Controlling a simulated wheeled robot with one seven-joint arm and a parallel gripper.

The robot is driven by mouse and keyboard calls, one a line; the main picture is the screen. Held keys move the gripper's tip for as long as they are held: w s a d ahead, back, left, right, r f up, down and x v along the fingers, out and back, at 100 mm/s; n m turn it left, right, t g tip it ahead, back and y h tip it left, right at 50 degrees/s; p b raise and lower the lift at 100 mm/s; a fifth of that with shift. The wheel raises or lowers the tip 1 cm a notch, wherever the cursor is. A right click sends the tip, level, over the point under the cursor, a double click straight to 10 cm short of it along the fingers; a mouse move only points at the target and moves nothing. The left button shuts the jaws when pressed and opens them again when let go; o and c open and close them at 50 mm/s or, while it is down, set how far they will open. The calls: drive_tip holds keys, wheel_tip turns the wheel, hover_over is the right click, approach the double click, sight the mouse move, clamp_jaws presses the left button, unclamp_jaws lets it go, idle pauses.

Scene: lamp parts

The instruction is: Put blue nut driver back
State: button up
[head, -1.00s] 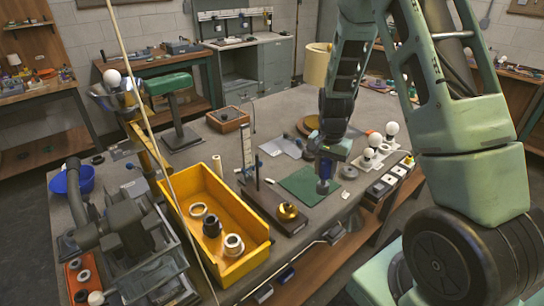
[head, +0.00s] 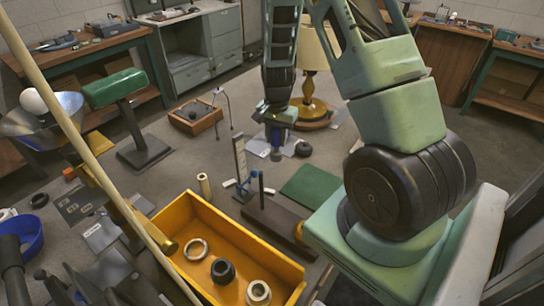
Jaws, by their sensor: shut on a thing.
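My gripper (head: 277,128) is near the middle of the bench, pointing down by the white paper sheet. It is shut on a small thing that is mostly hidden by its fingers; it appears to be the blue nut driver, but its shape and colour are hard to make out. A small stand (head: 256,188) with a dark upright rod and blue parts is nearer, to the lower left of my gripper. Whether the held thing touches the bench is unclear.
A yellow bin (head: 285,268) holding several rings stands in front. A green mat (head: 307,186) lies right of the stand. A wooden box (head: 195,117) is to the left, a lamp (head: 312,90) behind right. A pale pole (head: 75,130) crosses the left.

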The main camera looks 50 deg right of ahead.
sight(276, 151)
drive_tip(key=shift+f+p, duration=0.7)
drive_tip(key=shift+f, duration=2.65)
drive_tip(key=shift+f, duration=0.1)
drive_tip(key=o, duration=1.1)
drive_tip(key=shift+c, duration=0.2)
